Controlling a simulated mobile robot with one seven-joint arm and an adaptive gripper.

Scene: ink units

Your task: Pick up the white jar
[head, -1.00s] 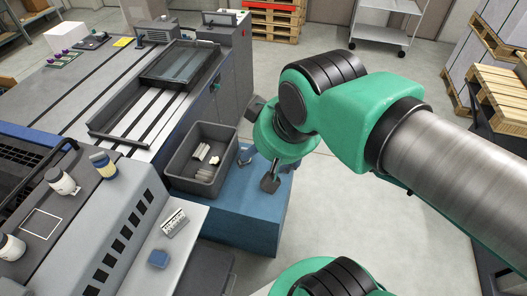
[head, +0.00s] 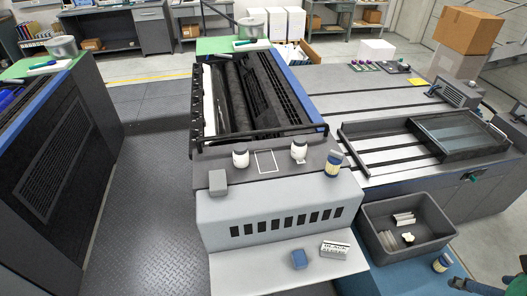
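A jar with a blue top and a cream and yellow label (head: 333,164) stands just right of the second one. Part of my gripper (head: 460,284) seems to show at the bottom right edge, beside the blue stand and far from the white jars. Its fingers are too cut off to tell whether they are open.
A grey block (head: 217,182) sits near the left jar. A blue block (head: 299,259) and a labelled box (head: 335,250) lie on the lower ledge. A dark grey bin (head: 377,235) holds small pale items, with a blue-topped container (head: 442,262) beside it. Open floor (head: 150,220) lies left.

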